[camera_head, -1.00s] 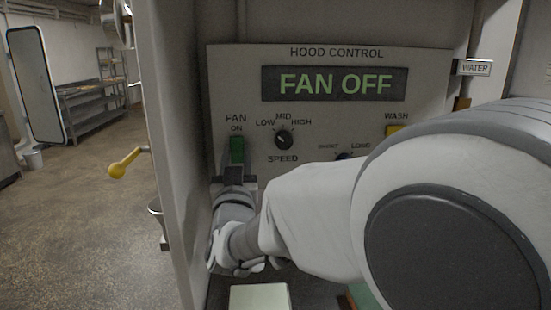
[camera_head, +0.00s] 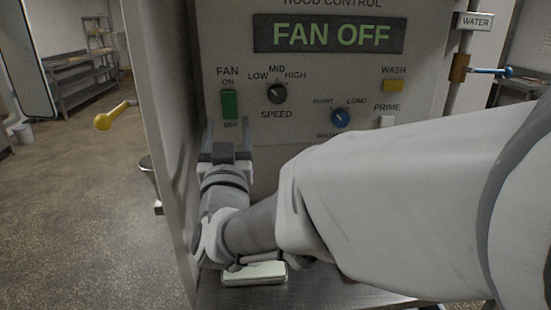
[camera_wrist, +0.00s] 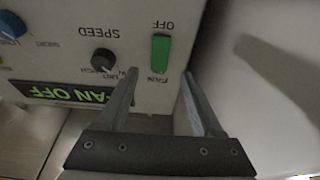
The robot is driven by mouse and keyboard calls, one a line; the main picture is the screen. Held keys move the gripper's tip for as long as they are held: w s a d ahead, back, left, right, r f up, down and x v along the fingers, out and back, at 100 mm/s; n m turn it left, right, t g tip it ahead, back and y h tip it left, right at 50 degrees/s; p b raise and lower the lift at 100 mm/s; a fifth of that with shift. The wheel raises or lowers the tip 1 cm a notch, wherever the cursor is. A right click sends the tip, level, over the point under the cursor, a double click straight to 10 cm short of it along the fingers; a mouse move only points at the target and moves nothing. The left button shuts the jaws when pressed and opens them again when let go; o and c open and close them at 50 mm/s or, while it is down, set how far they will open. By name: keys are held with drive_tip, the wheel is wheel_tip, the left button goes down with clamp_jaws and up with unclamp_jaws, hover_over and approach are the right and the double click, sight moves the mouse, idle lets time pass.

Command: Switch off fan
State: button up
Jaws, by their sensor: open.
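The hood control panel (camera_head: 330,72) faces me, and its display (camera_head: 330,33) reads "FAN OFF". The green fan switch (camera_head: 229,104) sits on the panel's left between the ON and OFF labels. It also shows in the wrist view (camera_wrist: 160,52), where the picture is upside down. My gripper (camera_head: 225,138) is open and empty, just below the switch in the head view. In the wrist view its two fingers (camera_wrist: 153,92) are spread, with the switch beyond and between their tips. I see no contact with the switch.
The speed knob (camera_head: 277,93) is right of the switch. The blue knob (camera_head: 340,118), yellow wash button (camera_head: 393,86) and white prime button (camera_head: 387,121) are farther right. A cabinet side wall (camera_head: 165,130) stands close on the left. A pale block (camera_head: 254,273) lies below on the metal counter.

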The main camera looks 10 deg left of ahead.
drive_tip(key=b+v, duration=0.3)
drive_tip(key=v, duration=0.8)
